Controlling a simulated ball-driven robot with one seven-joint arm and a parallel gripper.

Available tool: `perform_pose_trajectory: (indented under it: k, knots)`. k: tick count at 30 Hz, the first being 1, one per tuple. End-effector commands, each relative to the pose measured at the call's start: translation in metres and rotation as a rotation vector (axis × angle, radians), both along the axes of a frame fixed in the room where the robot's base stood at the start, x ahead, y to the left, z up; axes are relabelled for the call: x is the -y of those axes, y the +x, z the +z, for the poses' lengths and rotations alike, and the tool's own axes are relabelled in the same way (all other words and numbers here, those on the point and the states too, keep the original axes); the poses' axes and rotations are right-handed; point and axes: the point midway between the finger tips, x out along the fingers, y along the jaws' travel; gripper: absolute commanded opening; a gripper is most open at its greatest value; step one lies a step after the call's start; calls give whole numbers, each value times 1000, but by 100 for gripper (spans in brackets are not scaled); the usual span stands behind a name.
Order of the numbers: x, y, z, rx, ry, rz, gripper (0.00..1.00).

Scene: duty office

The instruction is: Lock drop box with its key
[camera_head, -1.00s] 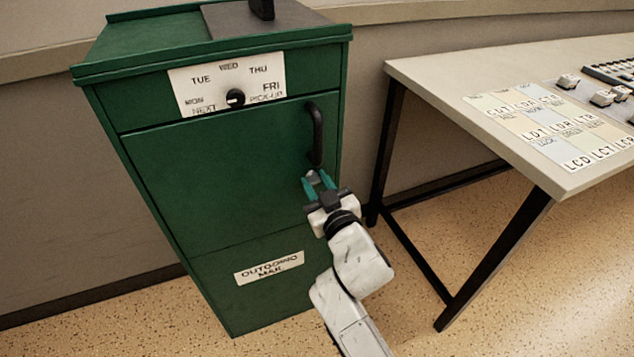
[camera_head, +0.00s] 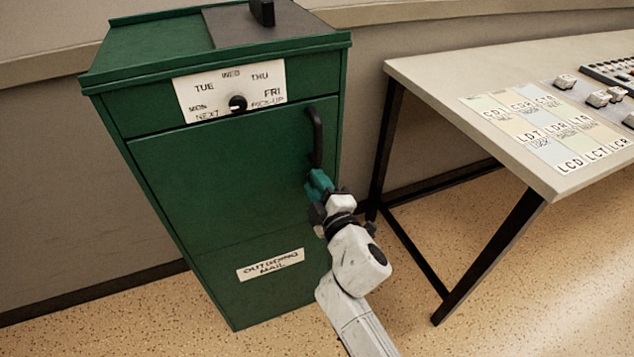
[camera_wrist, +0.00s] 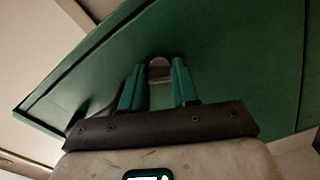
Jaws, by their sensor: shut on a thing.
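The green drop box (camera_head: 215,185) stands upright against the wall, its door closed, with a black handle (camera_head: 316,138) at the door's right edge. My gripper (camera_head: 318,184) is at the door's right side, just below the handle. In the wrist view its two green fingers (camera_wrist: 160,88) are shut on a small grey metal piece, which looks like the key (camera_wrist: 160,70), at the green door face. Most of the key and any lock are hidden by the fingers, so I cannot tell how deep it sits.
A day card (camera_head: 205,98) with a black knob is on the box's upper front, and an "Outgoing Mail" label (camera_head: 270,264) below. A desk (camera_head: 450,75) with dark legs, labelled cards and switches stands close on the right. Speckled floor (camera_head: 540,290) is open beneath it.

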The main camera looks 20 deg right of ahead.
Motion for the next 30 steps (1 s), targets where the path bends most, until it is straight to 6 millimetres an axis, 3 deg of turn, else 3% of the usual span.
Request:
perform_pose_trajectory:
  k: [13,30]
  knots:
    - [-1,0,-1,-1,-322,2,0]
    - [-1,0,-1,-2,-424,3,0]
